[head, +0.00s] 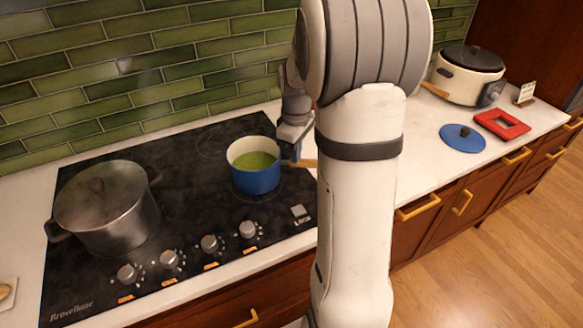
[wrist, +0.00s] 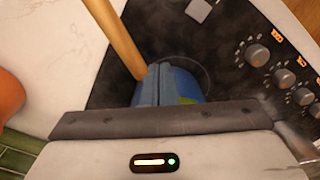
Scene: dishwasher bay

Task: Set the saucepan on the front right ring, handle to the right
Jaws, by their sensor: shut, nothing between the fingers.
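The blue saucepan (head: 254,178) with green contents stands upright on the right part of the black hob (head: 190,270). Its wooden handle (head: 304,163) points right and passes partly behind my arm. In the wrist view the handle (wrist: 116,38) runs up and left, beside my fingers. The front right ring (wrist: 207,72) shows as a thin curve beyond the saucepan (wrist: 187,86), which covers part of it; exact centring cannot be told. My gripper (wrist: 158,85) is shut and empty, over the saucepan's handle side. In the head view, my arm hides much of it.
A large lidded steel pot (head: 110,222) stands on the hob's left. Several knobs (head: 209,244) line the front. On the right counter are a blue lid (head: 462,138), a red trivet (head: 488,121) and a white cooker (head: 461,84). The tiled wall is close behind.

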